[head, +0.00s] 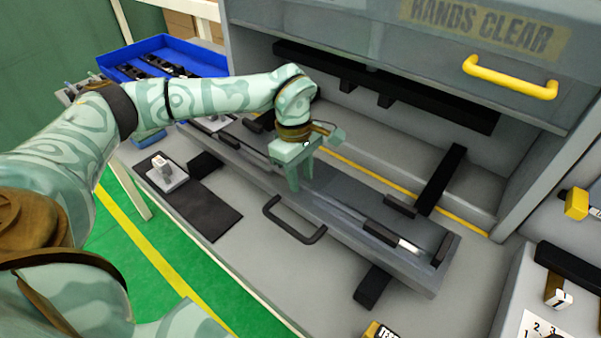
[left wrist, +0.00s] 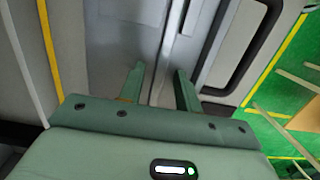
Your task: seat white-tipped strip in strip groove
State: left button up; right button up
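A long grey fixture (head: 430,276) with a groove along its top runs diagonally across the bench. A thin strip appears to lie along it, with a black piece (head: 381,233) and a white tip (head: 408,246) near its right end. I cannot tell whether the strip is fully down in the groove. My left gripper (head: 296,184) is above the middle of the fixture, pointing down. In the left wrist view my left gripper (left wrist: 159,70) has its fingers apart, with a pale line of the fixture running beyond the gap. Nothing is clearly held. My right gripper is out of view.
A black handle (head: 294,222) sticks out at the fixture's front. A dark mat (head: 205,212) with a small white-topped block (head: 166,173) lies left. A blue tray (head: 160,55) stands at the back left. A raised panel with a yellow handle (head: 510,77) overhangs the back.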

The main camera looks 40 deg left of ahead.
pick_arm(q)
notch_tip(320, 180, up, 12)
jog(key=a+p, duration=0.1)
jog(key=p, duration=0.2)
jog(key=shift+a, duration=0.25)
